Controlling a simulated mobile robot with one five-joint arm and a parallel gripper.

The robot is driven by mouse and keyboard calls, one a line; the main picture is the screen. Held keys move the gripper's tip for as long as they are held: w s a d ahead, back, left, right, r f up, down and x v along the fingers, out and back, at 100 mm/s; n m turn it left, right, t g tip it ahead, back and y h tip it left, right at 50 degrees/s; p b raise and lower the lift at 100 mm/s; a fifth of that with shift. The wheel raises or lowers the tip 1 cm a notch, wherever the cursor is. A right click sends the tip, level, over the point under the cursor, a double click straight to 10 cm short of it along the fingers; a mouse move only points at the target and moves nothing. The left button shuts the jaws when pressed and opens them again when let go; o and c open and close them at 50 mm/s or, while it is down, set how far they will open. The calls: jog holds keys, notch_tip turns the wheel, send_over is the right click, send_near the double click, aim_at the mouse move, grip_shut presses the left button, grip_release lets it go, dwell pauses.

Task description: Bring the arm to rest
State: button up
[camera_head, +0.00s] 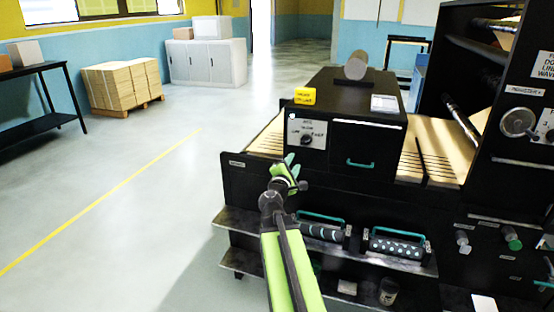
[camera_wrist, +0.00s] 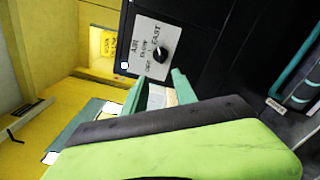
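My green arm (camera_head: 285,262) reaches up from the bottom of the head view toward the front of the black machine (camera_head: 345,95). My gripper (camera_head: 292,162), with teal fingers, is just in front of the machine, below its dial panel (camera_head: 306,134). In the wrist view my gripper (camera_wrist: 160,88) has its two teal fingers apart with nothing held between them. The dial panel (camera_wrist: 152,47), with a black knob, is beyond the fingertips. I cannot tell the exact gap to the machine.
Patterned rollers with teal handles (camera_head: 396,246) sit on the shelf below. A taller black unit (camera_head: 500,100) stands at right. The floor (camera_head: 130,210) at left is clear.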

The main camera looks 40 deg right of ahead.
jog(key=w+a+f+m+y, duration=0.1)
jog(key=w+a+f, duration=0.15)
jog(key=a, duration=0.45)
jog(key=w+a+f+y, duration=0.2)
jog(key=w+a, duration=0.1)
jog(key=a, duration=0.5)
jog(key=w+a+f+m+y, duration=0.1)
jog(key=w+a+f, duration=0.15)
jog(key=a, duration=0.45)
jog(key=s+a+f+m+g+y, duration=0.2)
jog(key=a+f+m+y, duration=0.1)
jog(key=a+f, duration=0.35)
jog(key=s+a+f+m+g+y, duration=0.25)
jog(key=a+f, duration=0.25)
jog(key=a, duration=0.3)
jog(key=s+a+f+m+g+y, duration=0.4)
jog(key=s+a+f+g+y, duration=0.1)
jog(key=s+a, duration=0.6)
jog(key=shift+s+a+f+m+y, duration=0.15)
jog(key=shift+m+y, duration=0.2)
